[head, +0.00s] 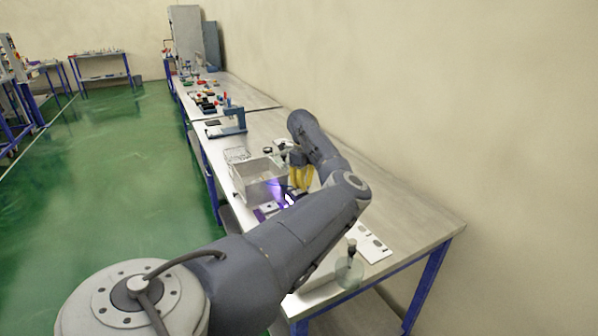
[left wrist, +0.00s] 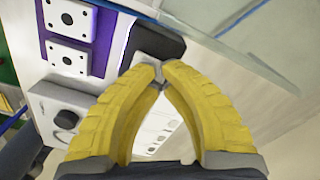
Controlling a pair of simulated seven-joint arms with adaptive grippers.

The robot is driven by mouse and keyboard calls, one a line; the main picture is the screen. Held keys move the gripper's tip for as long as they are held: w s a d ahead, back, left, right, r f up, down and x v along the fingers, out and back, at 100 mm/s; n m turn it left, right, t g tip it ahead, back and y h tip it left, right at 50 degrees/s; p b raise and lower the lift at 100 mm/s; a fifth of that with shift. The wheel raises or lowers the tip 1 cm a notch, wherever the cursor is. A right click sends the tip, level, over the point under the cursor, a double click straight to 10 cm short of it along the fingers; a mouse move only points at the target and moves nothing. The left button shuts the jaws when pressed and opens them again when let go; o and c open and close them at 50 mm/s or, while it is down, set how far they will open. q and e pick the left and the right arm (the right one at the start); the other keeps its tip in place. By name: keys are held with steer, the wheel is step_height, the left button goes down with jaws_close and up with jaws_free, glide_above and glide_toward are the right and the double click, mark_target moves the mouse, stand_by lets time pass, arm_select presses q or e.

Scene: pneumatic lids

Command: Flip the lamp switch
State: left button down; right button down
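My left gripper (head: 300,178) is low over the bench, its yellow fingers beside a light grey open box. In the left wrist view the fingertips (left wrist: 155,75) meet with no clear object between them, so it looks shut. A dark block (left wrist: 157,42) lies just beyond the tips; I cannot tell whether they touch it. A purple-lit area (head: 277,188) glows beside the gripper. The left wrist view shows a purple surface (left wrist: 103,43) with white plates on it, and a pale box with a round knob (left wrist: 65,119). I cannot tell which part is the lamp switch. My right gripper is not in view.
The grey box (head: 247,174) stands next to the gripper. A blue stand (head: 238,118) and small parts are farther along the bench. A white plate with holes (head: 372,243) and a glass-like vessel (head: 349,270) are nearer. The bench's right part (head: 425,218) is clear.

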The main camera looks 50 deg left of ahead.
arm_select(q)
steer(key=shift+f, duration=0.85)
stand_by(0.5)
steer(key=shift+r, duration=3.55)
